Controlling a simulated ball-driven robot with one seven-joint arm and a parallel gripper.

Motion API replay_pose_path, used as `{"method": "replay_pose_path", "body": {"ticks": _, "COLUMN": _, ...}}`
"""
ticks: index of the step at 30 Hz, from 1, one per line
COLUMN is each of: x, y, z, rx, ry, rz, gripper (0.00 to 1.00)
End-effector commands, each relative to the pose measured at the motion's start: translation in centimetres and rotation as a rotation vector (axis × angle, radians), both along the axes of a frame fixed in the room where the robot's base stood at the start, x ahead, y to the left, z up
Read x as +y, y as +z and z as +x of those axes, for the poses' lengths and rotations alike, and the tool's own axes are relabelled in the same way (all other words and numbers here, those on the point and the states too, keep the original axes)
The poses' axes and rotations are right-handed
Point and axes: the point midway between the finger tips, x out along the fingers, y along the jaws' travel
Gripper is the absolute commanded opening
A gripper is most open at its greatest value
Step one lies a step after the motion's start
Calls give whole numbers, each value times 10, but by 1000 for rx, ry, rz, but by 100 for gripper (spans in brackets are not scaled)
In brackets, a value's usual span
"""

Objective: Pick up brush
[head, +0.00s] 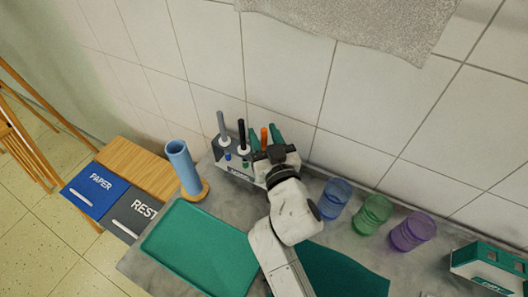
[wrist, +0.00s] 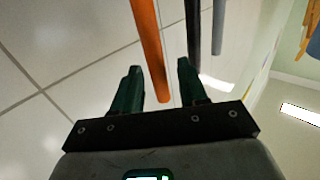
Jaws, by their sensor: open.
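A holder (head: 236,167) on the counter carries several upright brushes: a grey one (head: 222,128), a black one (head: 241,135) and an orange-handled brush (head: 264,139). My gripper (head: 264,135) is at the right end of this holder, its two green fingers open, one on each side of the orange handle. In the wrist view the orange handle (wrist: 148,45) enters from the top and its end lies between the open fingers (wrist: 158,78), with a gap to each. The black handle (wrist: 193,40) and grey handle (wrist: 219,40) are just outside the right finger. The brushes' lower ends are outside the wrist view.
A blue cylinder (head: 182,165) on a round wooden base stands left of the holder. A green tray (head: 185,250) lies in front. Blue (head: 335,196), green (head: 372,212) and purple (head: 412,231) cups stand right of my arm. The tiled wall (head: 290,75) is close behind.

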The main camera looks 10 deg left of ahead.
Motion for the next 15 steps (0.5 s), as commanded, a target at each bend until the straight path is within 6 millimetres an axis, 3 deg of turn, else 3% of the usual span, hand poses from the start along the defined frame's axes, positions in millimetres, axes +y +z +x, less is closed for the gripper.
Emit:
{"method": "replay_pose_path", "body": {"ticks": 7, "x": 1, "y": 0, "z": 2, "rx": -1, "ry": 1, "rz": 0, "gripper": 42}}
{"method": "replay_pose_path", "body": {"ticks": 15, "x": 1, "y": 0, "z": 1, "rx": -1, "ry": 1, "rz": 0, "gripper": 18}}
